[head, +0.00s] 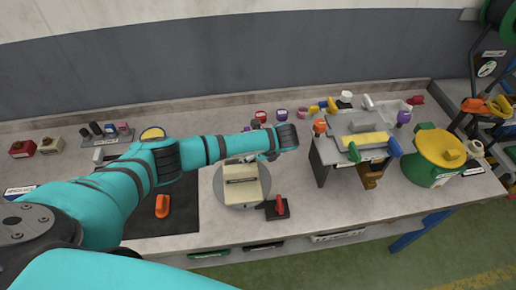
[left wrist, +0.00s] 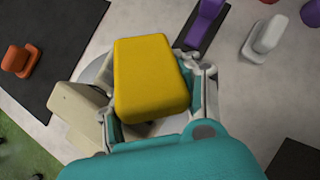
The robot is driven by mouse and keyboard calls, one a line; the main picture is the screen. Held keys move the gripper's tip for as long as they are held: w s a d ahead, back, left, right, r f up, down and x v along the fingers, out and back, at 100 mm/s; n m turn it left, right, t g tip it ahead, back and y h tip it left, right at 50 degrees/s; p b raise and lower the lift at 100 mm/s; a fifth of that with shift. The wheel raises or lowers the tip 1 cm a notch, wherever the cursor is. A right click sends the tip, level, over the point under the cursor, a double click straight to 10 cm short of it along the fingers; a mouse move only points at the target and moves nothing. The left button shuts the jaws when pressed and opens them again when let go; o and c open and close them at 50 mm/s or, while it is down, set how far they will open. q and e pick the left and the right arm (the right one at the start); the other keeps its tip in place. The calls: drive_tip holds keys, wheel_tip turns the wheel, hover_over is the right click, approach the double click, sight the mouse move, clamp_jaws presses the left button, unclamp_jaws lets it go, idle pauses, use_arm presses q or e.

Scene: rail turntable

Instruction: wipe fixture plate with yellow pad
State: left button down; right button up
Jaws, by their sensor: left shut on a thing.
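A yellow pad (left wrist: 152,78) is held between the fingers of my left gripper (left wrist: 157,92), which is shut on it. In the head view my left gripper (head: 252,158) is at the back of a round grey turntable (head: 222,192), partly hidden by my arm; the pad cannot be made out there. A cream block-like plate (head: 242,188) with a dark label lies on the turntable; the label is too small to read. The cream piece also shows in the left wrist view (left wrist: 78,115), beside and partly behind the pad. Contact between them cannot be told. My right gripper is not in view.
A dark mat with an orange-handled tool (head: 162,206) lies left of the turntable. A red-handled dark block (head: 278,207) stands at its front right. A grey stand (head: 352,126) and a green bin with a yellow lid (head: 437,150) are farther right. Small coloured items line the back.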

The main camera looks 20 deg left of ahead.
use_arm(q)
drive_tip(key=s+a, duration=0.1)
drive_tip(key=s+a+f, duration=0.1)
drive_tip(key=s, duration=0.1)
drive_tip(key=shift+a+f, duration=0.1)
drive_tip(key=shift+a, duration=0.1)
drive_tip(key=shift+s+a+g, duration=0.3)
drive_tip(key=shift+s+a, duration=0.05)
drive_tip(key=shift+a, duration=0.15)
drive_tip(key=shift+s+a, duration=0.4)
drive_tip(key=shift+a, duration=0.3)
drive_tip(key=shift+s+a, duration=0.4)
drive_tip(key=shift+a, duration=0.3)
drive_tip(key=shift+s+a+r, duration=0.25)
drive_tip(key=shift+s+a, duration=0.25)
drive_tip(key=shift+s, duration=0.1)
drive_tip(key=shift+s+r, duration=0.1)
drive_tip(key=shift+r, duration=0.15)
drive_tip(key=shift+w+d+r, duration=0.1)
drive_tip(key=shift+w+r, duration=0.2)
drive_tip(key=shift+w+d+r, duration=0.1)
drive_tip(key=shift+w+r, duration=0.05)
drive_tip(key=shift+r, duration=0.2)
wheel_tip(320, 180, up, 4)
drive_tip(key=shift+r, duration=0.35)
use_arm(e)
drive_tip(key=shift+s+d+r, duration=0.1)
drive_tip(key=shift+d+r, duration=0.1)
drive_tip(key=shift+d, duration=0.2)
